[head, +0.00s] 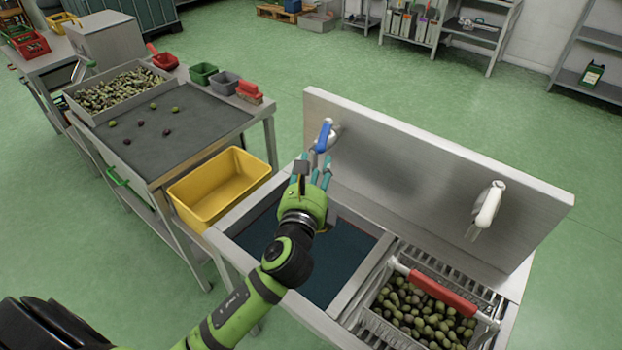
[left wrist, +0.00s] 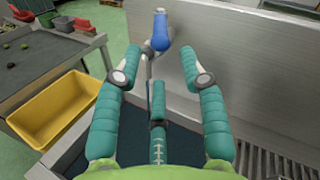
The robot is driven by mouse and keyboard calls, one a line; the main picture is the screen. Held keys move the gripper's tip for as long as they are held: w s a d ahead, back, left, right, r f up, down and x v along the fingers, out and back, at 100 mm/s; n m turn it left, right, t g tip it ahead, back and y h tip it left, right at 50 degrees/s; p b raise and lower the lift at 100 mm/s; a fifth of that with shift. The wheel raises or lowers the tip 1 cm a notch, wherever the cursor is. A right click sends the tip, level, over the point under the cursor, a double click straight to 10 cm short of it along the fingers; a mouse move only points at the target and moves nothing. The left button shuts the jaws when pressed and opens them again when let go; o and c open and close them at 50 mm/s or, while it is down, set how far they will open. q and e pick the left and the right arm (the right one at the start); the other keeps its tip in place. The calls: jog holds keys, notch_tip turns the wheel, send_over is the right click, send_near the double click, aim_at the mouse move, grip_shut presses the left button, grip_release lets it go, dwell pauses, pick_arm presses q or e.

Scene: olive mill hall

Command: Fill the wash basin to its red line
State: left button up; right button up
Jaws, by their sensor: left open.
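The wash basin (head: 239,216) is a steel sink with a dark blue inside, its middle covered by my left arm. A thin reddish line shows faintly along its back right inner wall; I cannot tell how the water level stands against it. A tap with a blue lever (head: 324,137) sits on the steel backsplash above the basin. My left gripper (head: 312,172) is open and empty, just in front of this tap. In the left wrist view the blue lever (left wrist: 160,32) stands beyond and between the spread fingers (left wrist: 160,68). My right gripper is out of view.
A white tap (head: 487,207) is farther right on the backsplash (head: 420,165). Below it, a red-handled basket of olives (head: 425,315) sits on the rack. A yellow tub (head: 215,190) stands left of the basin, beside the sorting table (head: 195,125).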

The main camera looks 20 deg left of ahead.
pick_arm(q)
jog(key=v, duration=0.3)
jog(key=shift+s+d, duration=0.1)
jog(key=shift+s, duration=0.3)
jog(key=shift+w, duration=0.1)
jog(key=shift+c, duration=0.4)
dwell(1.1)
